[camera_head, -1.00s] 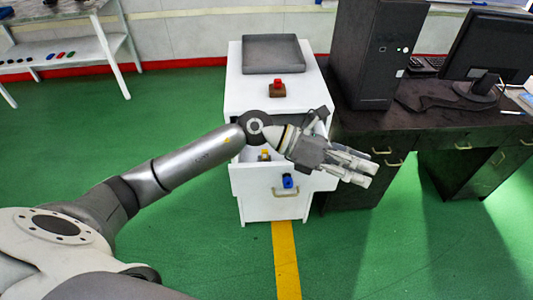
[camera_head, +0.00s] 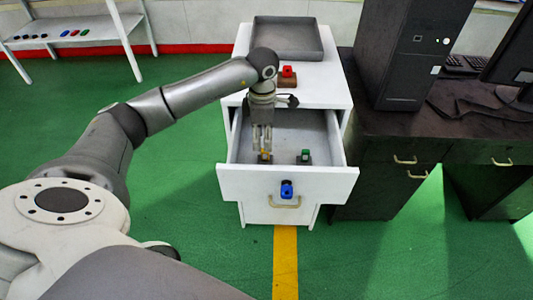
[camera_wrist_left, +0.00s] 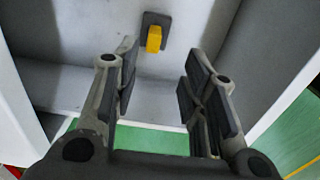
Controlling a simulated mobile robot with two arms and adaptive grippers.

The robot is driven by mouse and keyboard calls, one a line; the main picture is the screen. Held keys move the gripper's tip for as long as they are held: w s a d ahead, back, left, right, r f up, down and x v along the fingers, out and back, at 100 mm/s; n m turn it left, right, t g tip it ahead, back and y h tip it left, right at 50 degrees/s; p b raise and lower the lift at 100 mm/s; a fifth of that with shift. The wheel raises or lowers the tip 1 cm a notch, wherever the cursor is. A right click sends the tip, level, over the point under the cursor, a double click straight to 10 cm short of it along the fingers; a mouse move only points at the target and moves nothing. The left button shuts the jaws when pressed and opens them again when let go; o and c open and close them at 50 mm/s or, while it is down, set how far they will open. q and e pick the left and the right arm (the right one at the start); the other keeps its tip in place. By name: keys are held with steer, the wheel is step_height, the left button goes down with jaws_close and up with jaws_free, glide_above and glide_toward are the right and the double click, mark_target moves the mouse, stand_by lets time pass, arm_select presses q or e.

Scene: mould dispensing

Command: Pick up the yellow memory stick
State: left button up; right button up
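The yellow memory stick (camera_head: 265,154) stands in a small dark base inside the open drawer (camera_head: 338,180) of the white cabinet. In the left wrist view the yellow stick (camera_wrist_left: 154,39) shows whole, ahead of the fingers and between their lines. My left gripper (camera_head: 262,150) points down into the drawer and partly covers the stick in the head view. Its fingers are apart with nothing between them; the wrist view also shows the open gripper (camera_wrist_left: 158,80). My right gripper is not in view.
A green stick (camera_head: 305,154) stands right of the yellow one in the drawer. A blue item (camera_head: 286,189) is at the drawer front. A dark desk (camera_head: 400,140) stands at right.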

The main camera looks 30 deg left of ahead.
mark_target(265, 156)
arm_select(q)
steer(key=shift+f, duration=0.65)
steer(key=shift+w+f, duration=0.15)
steer(key=shift+f, duration=0.2)
steer(key=f, duration=0.1)
steer(key=f+p, duration=0.1)
steer(key=f, duration=0.3)
steer(key=shift+w, duration=0.4)
steer(key=shift+f, duration=0.15)
steer(key=shift+c, duration=1.8)
steer(key=c, duration=0.5)
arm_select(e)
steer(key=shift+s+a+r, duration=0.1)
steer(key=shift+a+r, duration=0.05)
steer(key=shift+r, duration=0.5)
